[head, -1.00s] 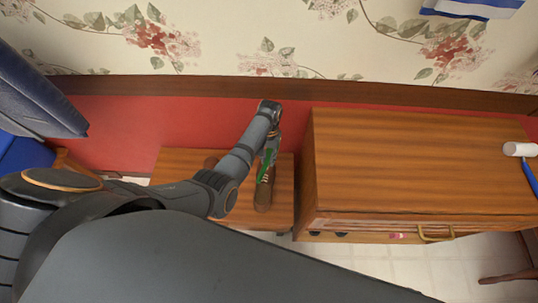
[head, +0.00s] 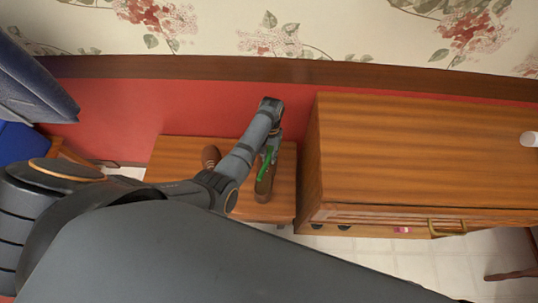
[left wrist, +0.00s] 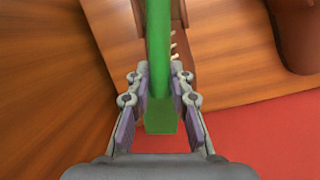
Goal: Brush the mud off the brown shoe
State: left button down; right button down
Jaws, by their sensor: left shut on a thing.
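My left gripper (head: 275,136) is shut on a green brush (head: 265,163). In the left wrist view the green handle (left wrist: 159,40) runs between the two fingers (left wrist: 158,88). The brush is over a dark brown shoe (head: 264,187) on the low wooden table; I cannot tell whether it touches. Part of this shoe, with pale laces, shows behind the handle in the left wrist view (left wrist: 179,62). A second, redder brown shoe (head: 210,155) stands left of my forearm, partly hidden by it. Mud cannot be made out on either shoe. My right gripper is not in view.
The low table (head: 174,150) stands against the red wall. A taller wooden cabinet (head: 420,150) rises close to its right. A white object (head: 530,138) lies on the cabinet's right end. A blue padded seat (head: 35,85) is at the left.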

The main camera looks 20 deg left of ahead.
pick_arm(q)
jog(key=shift+f, duration=0.15)
jog(key=shift+b+x, duration=0.3)
jog(key=shift+x, duration=0.5)
